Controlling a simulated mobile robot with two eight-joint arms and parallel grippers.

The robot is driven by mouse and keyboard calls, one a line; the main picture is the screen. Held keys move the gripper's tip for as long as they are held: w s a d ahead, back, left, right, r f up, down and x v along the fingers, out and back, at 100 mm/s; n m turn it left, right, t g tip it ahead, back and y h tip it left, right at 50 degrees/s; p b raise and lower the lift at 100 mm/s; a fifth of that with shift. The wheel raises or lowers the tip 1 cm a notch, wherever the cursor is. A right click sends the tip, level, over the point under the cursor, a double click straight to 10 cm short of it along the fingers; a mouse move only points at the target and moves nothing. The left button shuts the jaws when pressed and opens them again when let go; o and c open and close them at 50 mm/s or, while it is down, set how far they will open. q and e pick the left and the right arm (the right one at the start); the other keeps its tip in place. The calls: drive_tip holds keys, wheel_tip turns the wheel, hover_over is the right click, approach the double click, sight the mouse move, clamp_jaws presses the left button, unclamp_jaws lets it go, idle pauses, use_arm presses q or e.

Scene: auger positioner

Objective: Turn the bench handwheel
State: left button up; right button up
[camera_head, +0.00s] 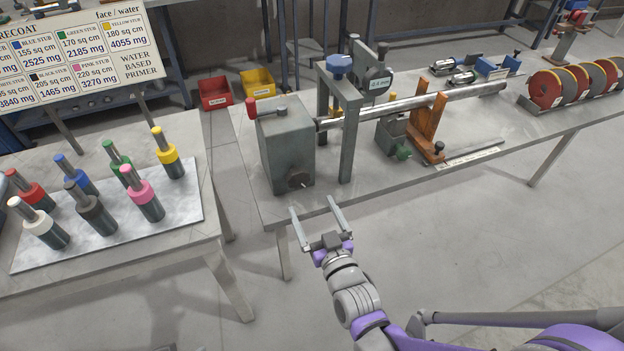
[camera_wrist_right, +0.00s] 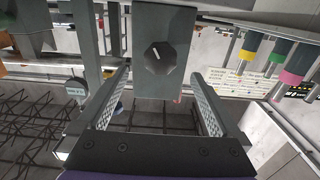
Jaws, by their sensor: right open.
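In the right wrist view the handwheel (camera_wrist_right: 160,58) shows as a black faceted knob with a pale mark, on the grey box (camera_wrist_right: 163,22). My right gripper (camera_head: 314,205) is open and empty, its two fingers pointing at the box from in front of the bench edge. In the right wrist view the handwheel lies between and beyond the fingers (camera_wrist_right: 161,76), apart from them. My left gripper is not in view.
A grey upright frame with a blue knob (camera_head: 339,65) stands just right of the box. A long metal rod (camera_head: 410,103) runs right over a wooden stand (camera_head: 428,125). A left table holds several coloured stubs (camera_head: 142,195). Free floor lies before the bench.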

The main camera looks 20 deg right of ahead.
sight(299, 183)
drive_tip(key=w, duration=1)
drive_tip(key=shift+w+a+r, duration=0.1)
drive_tip(key=shift+w+a, duration=0.05)
drive_tip(key=shift+a, duration=0.1)
drive_tip(key=c, duration=1.3)
drive_tip(key=shift+m, duration=0.3)
drive_tip(key=m, duration=0.5)
drive_tip(key=shift+b, duration=0.3)
drive_tip(key=m, duration=0.6)
drive_tip(key=shift+a, duration=0.15)
